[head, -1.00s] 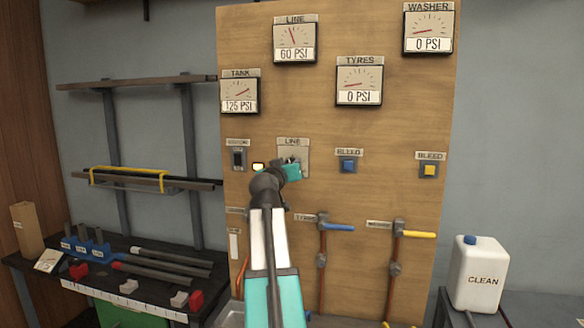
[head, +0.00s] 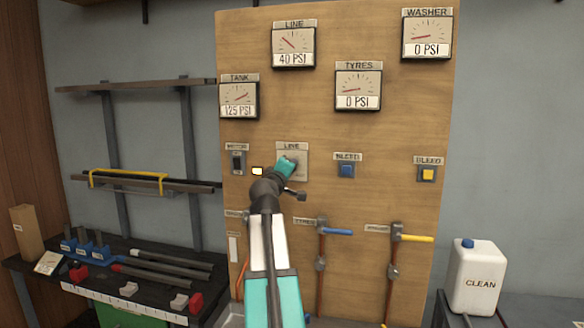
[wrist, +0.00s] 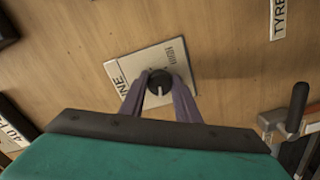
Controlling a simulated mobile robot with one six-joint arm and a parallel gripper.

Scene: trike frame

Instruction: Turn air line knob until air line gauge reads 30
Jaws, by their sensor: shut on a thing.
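The air line knob (wrist: 160,84) is a round black knob with a pale pointer mark, on a light plate (wrist: 124,65) labelled LINE. My gripper (wrist: 160,88) has its two fingers on either side of the knob and is shut on it. In the head view my gripper (head: 287,166) is at the LINE plate (head: 301,157) and hides the knob. The air line gauge (head: 293,44), at the top of the wooden board, reads 40 PSI.
The TANK gauge (head: 239,97) reads 125 PSI; the TYRES gauge (head: 358,87) and WASHER gauge (head: 427,36) read 0 PSI. Blue-handled (head: 337,232) and yellow-handled (head: 416,238) valves sit below.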

